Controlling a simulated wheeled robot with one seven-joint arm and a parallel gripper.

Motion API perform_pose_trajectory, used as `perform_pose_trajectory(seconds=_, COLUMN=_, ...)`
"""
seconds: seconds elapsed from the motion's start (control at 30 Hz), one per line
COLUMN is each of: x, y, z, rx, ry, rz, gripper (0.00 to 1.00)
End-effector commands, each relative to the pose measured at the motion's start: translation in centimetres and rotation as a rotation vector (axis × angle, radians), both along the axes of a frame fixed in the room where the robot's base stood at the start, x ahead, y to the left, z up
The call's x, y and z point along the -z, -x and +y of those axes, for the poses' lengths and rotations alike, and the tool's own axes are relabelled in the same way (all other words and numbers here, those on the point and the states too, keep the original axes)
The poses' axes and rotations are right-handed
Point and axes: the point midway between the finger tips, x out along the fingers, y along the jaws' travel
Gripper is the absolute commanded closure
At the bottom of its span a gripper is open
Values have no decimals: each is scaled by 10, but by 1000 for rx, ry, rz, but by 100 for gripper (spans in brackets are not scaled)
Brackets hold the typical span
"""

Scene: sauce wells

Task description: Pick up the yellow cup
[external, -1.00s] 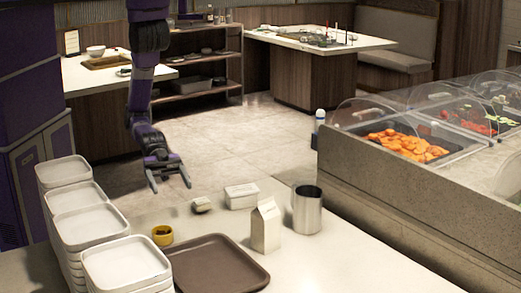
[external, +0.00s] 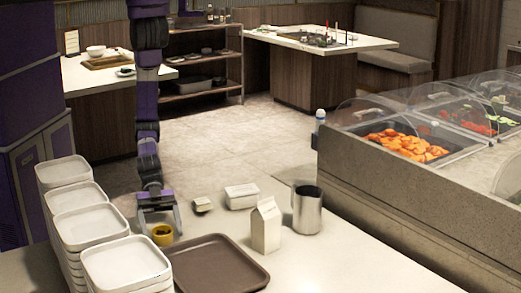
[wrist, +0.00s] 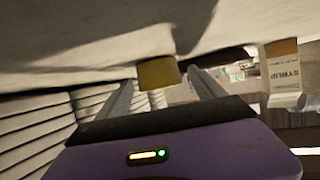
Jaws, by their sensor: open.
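The small yellow cup (external: 162,236) stands on the white counter, just left of the brown tray's back corner. My gripper (external: 161,229) is at the cup in the external view, with its fingers spread to either side. In the wrist view the yellow cup (wrist: 158,73) shows ahead, between the two open fingertips of my gripper (wrist: 163,80). The fingers look apart from the cup, and I cannot tell how deep it sits between them.
Stacks of white trays (external: 82,222) stand close on the left.

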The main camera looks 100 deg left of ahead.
Motion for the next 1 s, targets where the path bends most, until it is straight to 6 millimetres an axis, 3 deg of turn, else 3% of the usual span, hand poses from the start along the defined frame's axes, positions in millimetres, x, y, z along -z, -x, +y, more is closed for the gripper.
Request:
perform_pose_trajectory(seconds=0.37, x=4, y=-5, z=-9, rx=0, ry=1, rz=0, gripper=21)
perform_pose_trajectory(seconds=0.7, x=4, y=-5, z=-9, rx=0, ry=1, rz=0, gripper=87)
perform_pose_trajectory(seconds=1.0, x=1, y=-5, z=-9, rx=-1, ry=1, rz=0, gripper=87)
